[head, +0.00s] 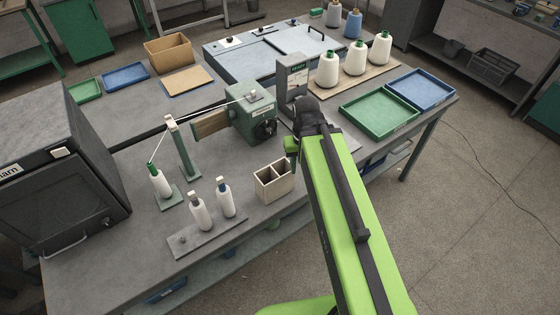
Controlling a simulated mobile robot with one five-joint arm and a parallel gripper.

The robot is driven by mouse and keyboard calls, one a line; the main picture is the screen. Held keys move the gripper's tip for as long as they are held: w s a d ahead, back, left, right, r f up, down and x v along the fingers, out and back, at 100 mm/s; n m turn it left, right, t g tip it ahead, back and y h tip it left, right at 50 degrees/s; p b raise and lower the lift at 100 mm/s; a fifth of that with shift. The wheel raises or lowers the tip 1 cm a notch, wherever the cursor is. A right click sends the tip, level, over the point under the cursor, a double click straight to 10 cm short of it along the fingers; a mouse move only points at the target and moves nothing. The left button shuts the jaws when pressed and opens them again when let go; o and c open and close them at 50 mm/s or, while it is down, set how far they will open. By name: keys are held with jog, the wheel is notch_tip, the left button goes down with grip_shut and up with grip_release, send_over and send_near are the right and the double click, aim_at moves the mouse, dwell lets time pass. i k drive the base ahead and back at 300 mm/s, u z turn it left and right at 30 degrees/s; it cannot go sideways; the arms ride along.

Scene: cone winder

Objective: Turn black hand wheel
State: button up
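The black hand wheel (265,129) is on the front right side of the green cone winder (249,110), which stands on the grey workbench. My green and black arm reaches in from the bottom right. My gripper (291,152) is at the arm's far end, just right of the hand wheel and apart from it in the picture. Its fingers are small and partly hidden by my own arm, so their opening cannot be made out.
A divided wooden box (272,184) stands just below my gripper. A grey upright device (291,80) stands behind my arm. Green tray (378,114) and blue tray (421,88) lie right. A thread stand (184,150) and bobbins (200,214) stand left.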

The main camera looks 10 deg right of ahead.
aim_at(268, 132)
jog(key=z, duration=0.05)
jog(key=k, duration=1.35)
jog(key=u, duration=0.95)
jog(key=i, duration=1.5)
jog(key=u, duration=0.05)
